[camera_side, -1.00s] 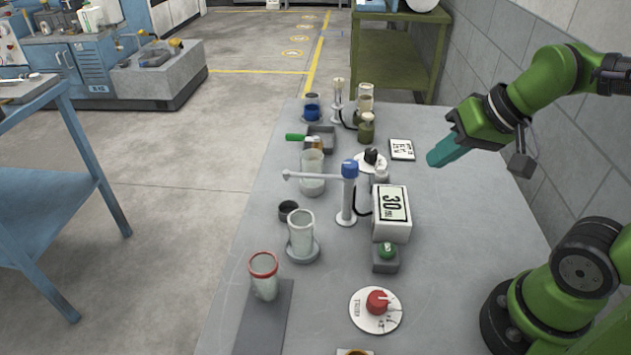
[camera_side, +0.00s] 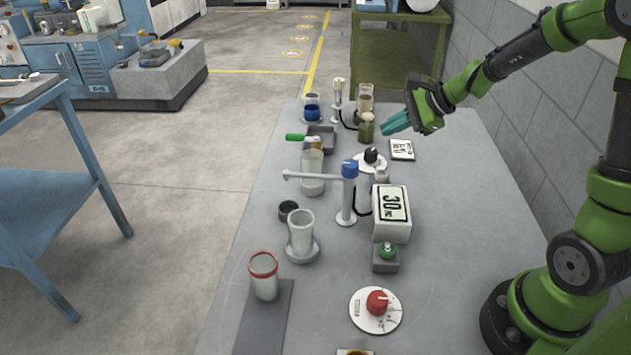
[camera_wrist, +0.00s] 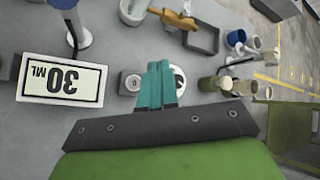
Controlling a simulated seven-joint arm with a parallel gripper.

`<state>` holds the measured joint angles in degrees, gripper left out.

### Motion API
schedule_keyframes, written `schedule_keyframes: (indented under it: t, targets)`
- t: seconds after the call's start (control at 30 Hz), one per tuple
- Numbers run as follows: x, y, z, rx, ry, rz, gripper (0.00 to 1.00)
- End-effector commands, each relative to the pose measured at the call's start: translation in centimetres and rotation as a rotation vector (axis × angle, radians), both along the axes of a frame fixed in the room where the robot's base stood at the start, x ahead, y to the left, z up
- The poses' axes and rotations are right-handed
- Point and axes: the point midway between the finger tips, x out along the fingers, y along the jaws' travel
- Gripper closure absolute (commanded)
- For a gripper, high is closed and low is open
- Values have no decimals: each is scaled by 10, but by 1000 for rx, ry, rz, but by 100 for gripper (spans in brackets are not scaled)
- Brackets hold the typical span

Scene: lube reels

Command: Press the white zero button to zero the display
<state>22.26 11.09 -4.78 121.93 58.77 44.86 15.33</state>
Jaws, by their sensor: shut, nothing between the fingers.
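My gripper (camera_side: 384,127) is shut and empty, its teal fingers pointing left above the far right part of the table. In the wrist view the closed fingers (camera_wrist: 160,66) sit just right of a small grey block with a round white button (camera_wrist: 133,83). In the side view the white button (camera_side: 381,175) shows partly behind the display box and lies nearer the camera than the fingers. The fingers appear apart from it. The white display box (camera_side: 392,212) reads 30 ML; it also shows in the wrist view (camera_wrist: 62,80).
A white dial with a black knob (camera_side: 370,157) lies beside the button, partly hidden by the fingers in the wrist view. A blue-topped spout (camera_side: 348,190), a green button (camera_side: 387,251), a red knob (camera_side: 377,302) and glass jars stand around. The table's right side is clear.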

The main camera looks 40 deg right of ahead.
Motion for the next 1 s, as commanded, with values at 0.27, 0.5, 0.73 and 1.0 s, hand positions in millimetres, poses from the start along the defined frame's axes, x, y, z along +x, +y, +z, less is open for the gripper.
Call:
schedule_keyframes:
  t: [0.27, 0.5, 0.73, 1.0]
  targets:
    - [-1, 1, 0, 0, 3, 2, 100]
    - [-1, 1, -14, 3, 5, 3, 100]
    - [-1, 1, -47, 4, 7, 1, 100]
    - [-1, 1, -78, 2, 6, 3, 100]
